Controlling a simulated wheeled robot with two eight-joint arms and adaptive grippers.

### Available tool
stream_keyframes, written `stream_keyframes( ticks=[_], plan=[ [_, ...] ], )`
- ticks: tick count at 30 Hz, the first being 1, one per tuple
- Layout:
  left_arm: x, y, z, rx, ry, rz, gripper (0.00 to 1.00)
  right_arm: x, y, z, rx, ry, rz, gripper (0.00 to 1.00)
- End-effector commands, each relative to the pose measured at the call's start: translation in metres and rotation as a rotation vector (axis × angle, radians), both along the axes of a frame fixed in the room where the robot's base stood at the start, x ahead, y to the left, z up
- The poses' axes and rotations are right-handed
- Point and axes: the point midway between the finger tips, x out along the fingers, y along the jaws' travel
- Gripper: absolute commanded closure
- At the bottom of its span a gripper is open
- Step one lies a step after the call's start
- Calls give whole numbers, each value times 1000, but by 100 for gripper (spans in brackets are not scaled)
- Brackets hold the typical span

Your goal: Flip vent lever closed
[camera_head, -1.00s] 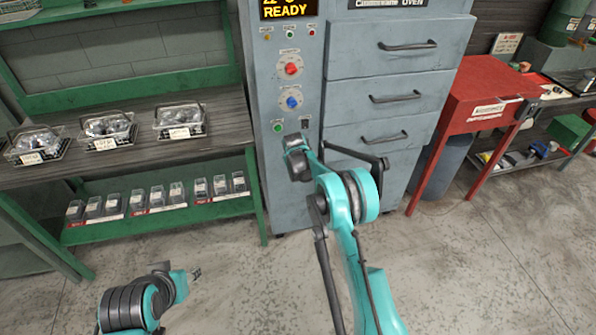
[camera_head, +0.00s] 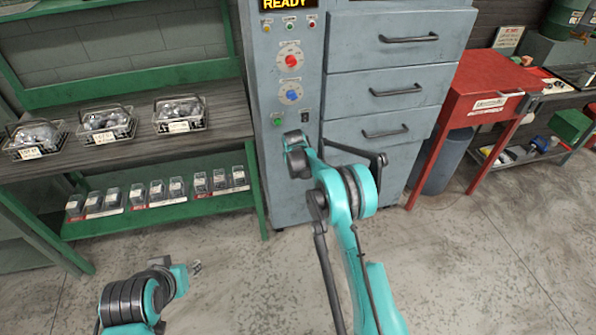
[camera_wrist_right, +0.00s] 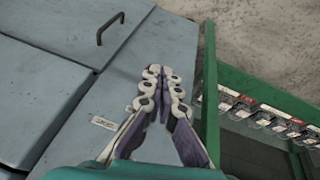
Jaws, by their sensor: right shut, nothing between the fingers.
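The grey oven (camera_head: 294,190) stands ahead, with knobs, buttons and drawers on its front. I cannot make out a vent lever for certain; part of the oven front is hidden behind my right wrist. In the right wrist view my right gripper (camera_wrist_right: 161,73) is shut and empty, its tips together in front of the grey oven face (camera_wrist_right: 75,95). A small white label (camera_wrist_right: 104,123) is left of the fingers. In the head view the right gripper is hidden behind its arm. My left gripper (camera_head: 194,267) is low at the left, above the floor, far from the oven; its fingers are too small to judge.
A green bench (camera_head: 157,223) with wire baskets (camera_head: 180,115) and small dark boxes (camera_head: 157,192) stands left of the oven. A red cabinet (camera_head: 490,85) stands at the right. The floor (camera_head: 490,265) in front is clear.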

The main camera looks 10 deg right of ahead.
Motion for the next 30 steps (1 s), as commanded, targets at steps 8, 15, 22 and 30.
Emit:
stream_keyframes(
  ticks=[8, 15, 22, 30],
  plan=[
    [0, 0, 26, 0, 0, 0, 60, -15, 3, 49, -1, -2, 0, 100],
    [0, 0, 42, 0, 0, 0, 60, -60, 9, 77, -1, -2, -1, 100],
    [0, 0, 48, 0, 0, 0, 60, -84, 12, 90, -1, -2, 0, 100],
    [0, 0, 48, 0, 0, 0, 60, -88, 13, 92, -1, -2, 0, 100]
  ],
)
